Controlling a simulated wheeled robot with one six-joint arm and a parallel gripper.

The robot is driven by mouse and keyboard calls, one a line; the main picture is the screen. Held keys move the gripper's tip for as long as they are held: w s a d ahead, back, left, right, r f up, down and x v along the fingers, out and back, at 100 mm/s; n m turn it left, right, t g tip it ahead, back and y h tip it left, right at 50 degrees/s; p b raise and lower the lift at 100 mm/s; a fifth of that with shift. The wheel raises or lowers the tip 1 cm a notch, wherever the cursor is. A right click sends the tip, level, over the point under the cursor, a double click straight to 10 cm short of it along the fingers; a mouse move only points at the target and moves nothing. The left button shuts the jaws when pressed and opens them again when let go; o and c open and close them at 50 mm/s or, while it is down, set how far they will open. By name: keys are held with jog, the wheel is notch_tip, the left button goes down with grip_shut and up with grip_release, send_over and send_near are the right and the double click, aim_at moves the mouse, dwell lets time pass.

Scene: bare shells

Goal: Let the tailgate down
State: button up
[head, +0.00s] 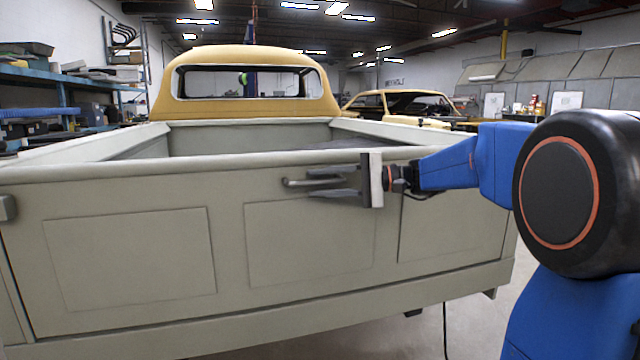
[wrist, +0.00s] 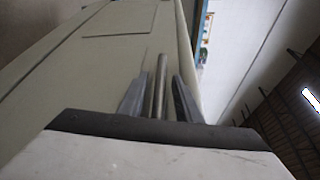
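The tailgate (head: 130,262) is a wide grey-green panel at the back of the pickup truck, standing upright and closed. Its handle (head: 293,183) is a dark metal bar near the top edge, right of the middle. My gripper (head: 316,183) reaches in from the right, with its fingers above and below the handle. In the wrist view the handle (wrist: 160,88) runs between the two fingers of my gripper (wrist: 160,76). A narrow gap shows on each side of the bar, so the fingers are open around it.
The truck bed behind the tailgate looks empty, with a yellow cab (head: 245,105) beyond. A bumper (head: 300,312) runs below the tailgate. Blue shelves (head: 62,90) stand at the left and another car (head: 400,103) behind right.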

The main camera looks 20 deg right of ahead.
jog(key=shift+w+a, duration=0.1)
jog(key=shift+a, duration=0.1)
grip_shut()
